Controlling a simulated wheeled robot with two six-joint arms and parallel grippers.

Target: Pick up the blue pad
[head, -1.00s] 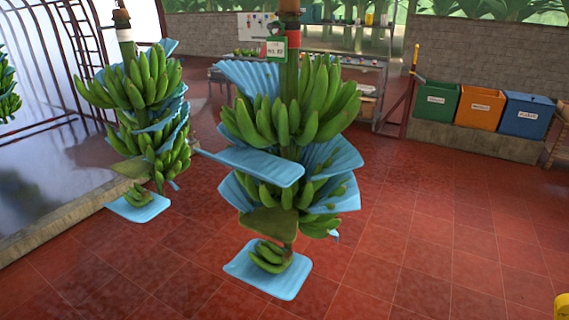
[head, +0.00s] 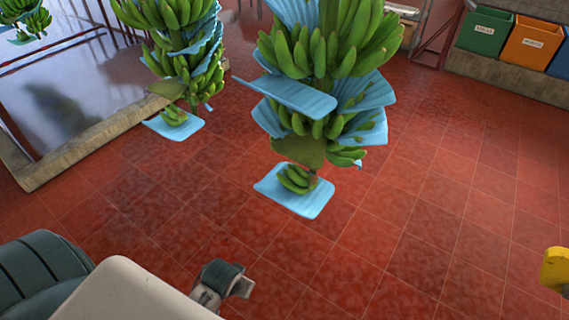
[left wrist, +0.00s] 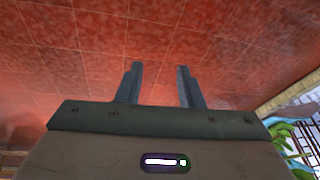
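A banana bunch (head: 330,45) hangs in the centre of the head view with blue pads between its hands. One flat blue pad (head: 290,96) sticks out to the left at mid height. Another blue pad (head: 318,196) lies under the lowest small hand of bananas. My left gripper (head: 225,285) is low in the head view, below and left of the bunch and apart from it. In the left wrist view its two fingers (left wrist: 160,85) stand apart with nothing between them, over red floor. My right gripper is not in view.
A second bunch (head: 185,60) with its own blue pads hangs at the left, near a low kerb (head: 110,130). Green (head: 485,32) and orange (head: 533,43) bins stand at the back right. A yellow object (head: 556,270) is at the right edge. The tiled floor between is clear.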

